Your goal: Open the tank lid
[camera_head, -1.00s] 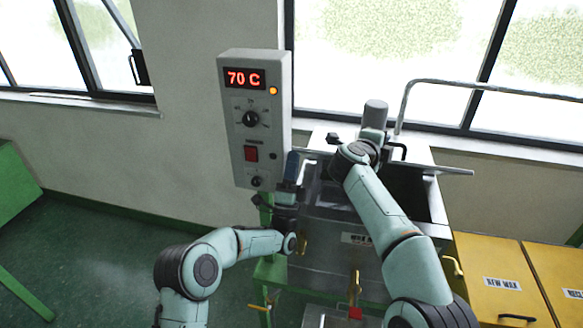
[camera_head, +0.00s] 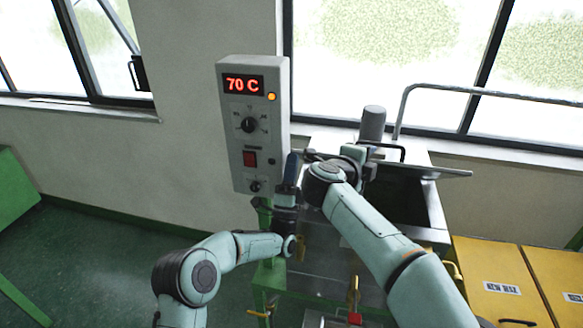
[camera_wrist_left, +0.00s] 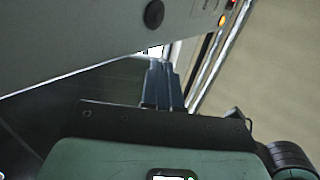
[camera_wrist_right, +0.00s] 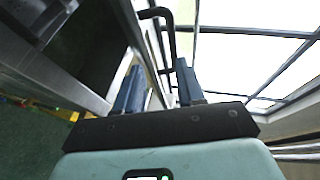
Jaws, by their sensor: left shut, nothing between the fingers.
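The metal tank (camera_head: 436,208) stands right of centre in the head view, partly hidden by my right arm. Its dark inside shows beside that arm. The lid (camera_head: 448,172) shows as a thin grey plate, seen nearly edge-on and raised over the opening. A black bar handle (camera_head: 404,152) is at the lid; it also shows in the right wrist view (camera_wrist_right: 157,13). My right gripper (camera_wrist_right: 161,85) is open, with the handle just beyond its fingertips; contact cannot be told. My left gripper (camera_head: 291,166) is shut and empty beside the control box, away from the lid.
The grey control box (camera_head: 238,150) reads 70 C and stands close to my left gripper. A grey cylinder (camera_head: 373,124) and a bent metal rail (camera_head: 480,91) rise behind the tank. Yellow bins (camera_head: 490,272) stand at right.

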